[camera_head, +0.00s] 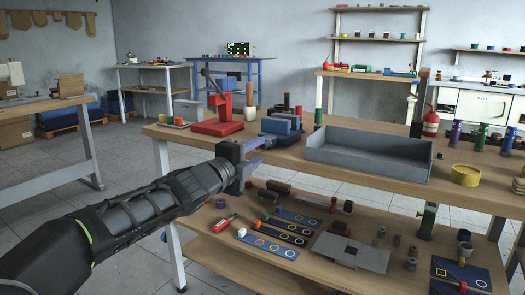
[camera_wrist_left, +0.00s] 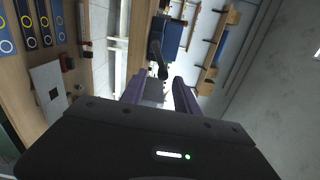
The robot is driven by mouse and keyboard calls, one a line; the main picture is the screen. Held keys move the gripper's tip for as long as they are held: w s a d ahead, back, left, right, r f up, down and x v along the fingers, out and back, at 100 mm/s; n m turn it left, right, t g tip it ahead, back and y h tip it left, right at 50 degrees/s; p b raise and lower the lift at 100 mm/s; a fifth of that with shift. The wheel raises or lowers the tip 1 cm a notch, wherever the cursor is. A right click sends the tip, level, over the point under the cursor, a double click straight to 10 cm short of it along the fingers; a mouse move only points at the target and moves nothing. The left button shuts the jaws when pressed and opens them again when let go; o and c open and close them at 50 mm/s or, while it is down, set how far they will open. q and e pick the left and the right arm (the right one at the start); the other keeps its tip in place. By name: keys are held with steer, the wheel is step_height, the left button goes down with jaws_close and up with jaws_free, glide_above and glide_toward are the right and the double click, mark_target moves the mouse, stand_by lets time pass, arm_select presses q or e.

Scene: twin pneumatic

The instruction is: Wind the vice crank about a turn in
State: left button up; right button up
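The vice (camera_head: 281,125) is a blue block with dark parts on the upper worktop, left of a grey tray. In the left wrist view the blue vice body (camera_wrist_left: 172,38) shows ahead of my gripper. A dark crank (camera_wrist_left: 156,58) with a rounded end reaches from it toward the gap between my fingers. My left gripper (camera_head: 256,152) has purple fingers and is at the front edge of the worktop, just in front of the vice. Its fingers stand apart in the left wrist view (camera_wrist_left: 158,90), with nothing visibly clamped. Whether the crank end lies between the fingertips is unclear. My right gripper is not in view.
A red press (camera_head: 217,115) stands left of the vice. The grey tray (camera_head: 370,152) is to its right, with a yellow round container (camera_head: 465,175) farther right.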

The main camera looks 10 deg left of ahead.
arm_select(q)
steer(key=shift+v, duration=1.7)
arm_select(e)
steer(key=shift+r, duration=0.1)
